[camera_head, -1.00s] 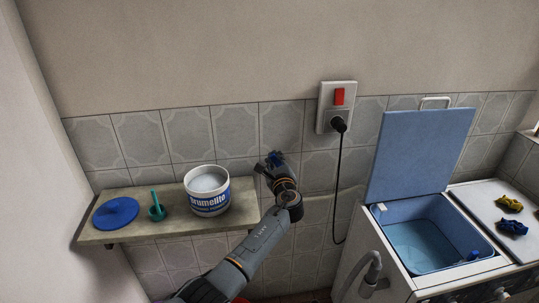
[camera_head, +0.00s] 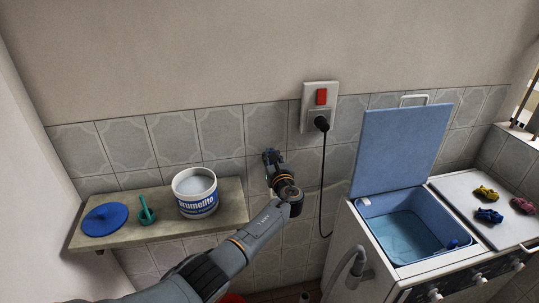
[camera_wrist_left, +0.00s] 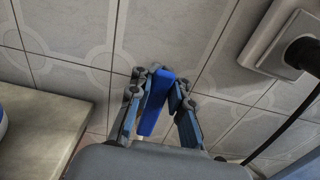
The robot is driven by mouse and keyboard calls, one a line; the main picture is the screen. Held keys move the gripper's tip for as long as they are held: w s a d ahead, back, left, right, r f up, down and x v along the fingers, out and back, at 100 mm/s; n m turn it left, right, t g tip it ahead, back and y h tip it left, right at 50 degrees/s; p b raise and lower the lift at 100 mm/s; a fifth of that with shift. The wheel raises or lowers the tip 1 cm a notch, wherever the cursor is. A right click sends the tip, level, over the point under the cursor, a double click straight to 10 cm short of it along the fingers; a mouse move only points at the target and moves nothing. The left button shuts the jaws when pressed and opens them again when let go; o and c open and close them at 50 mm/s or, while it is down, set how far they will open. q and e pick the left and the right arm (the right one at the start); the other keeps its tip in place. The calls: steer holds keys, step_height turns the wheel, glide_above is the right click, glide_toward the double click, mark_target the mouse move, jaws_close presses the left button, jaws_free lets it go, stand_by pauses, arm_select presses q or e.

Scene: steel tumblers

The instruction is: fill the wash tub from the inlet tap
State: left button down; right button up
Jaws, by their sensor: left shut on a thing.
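My left gripper (camera_head: 272,157) is at the tiled wall, left of and below the socket. In the left wrist view its fingers (camera_wrist_left: 160,92) are shut on a flat blue lever (camera_wrist_left: 153,108), which looks like the inlet tap's handle. The tap's body is hidden. The wash tub (camera_head: 372,222) is the blue basin in the white machine at the right, with its blue lid (camera_head: 402,150) raised. Its floor looks flat and bluish; I cannot tell how much water is in it. A grey hose (camera_head: 356,262) hangs at the machine's left side. My right gripper is not in view.
A shelf (camera_head: 160,228) at left bears a white tub of powder (camera_head: 197,197), a green scoop (camera_head: 146,214) and a blue disc (camera_head: 104,220). A black plug (camera_head: 321,124) and cord hang from the switched socket (camera_head: 309,118). Small bundled cloths (camera_head: 489,216) lie right of the basin.

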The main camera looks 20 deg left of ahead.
arm_select(q)
steer(key=shift+s+d+f, duration=0.15)
steer(key=shift+d+f, duration=0.1)
steer(key=shift+f, duration=0.25)
steer(key=c, duration=1.4)
jaws_free()
steer(key=shift+c, duration=0.2)
steer(key=shift+o, duration=1.1)
steer(key=shift+s+d+r, duration=0.15)
steer(key=shift+d+r, duration=0.05)
steer(key=shift+r, duration=0.2)
steer(key=shift+a, duration=0.1)
steer(key=shift+s, duration=0.15)
steer(key=v, duration=1.2)
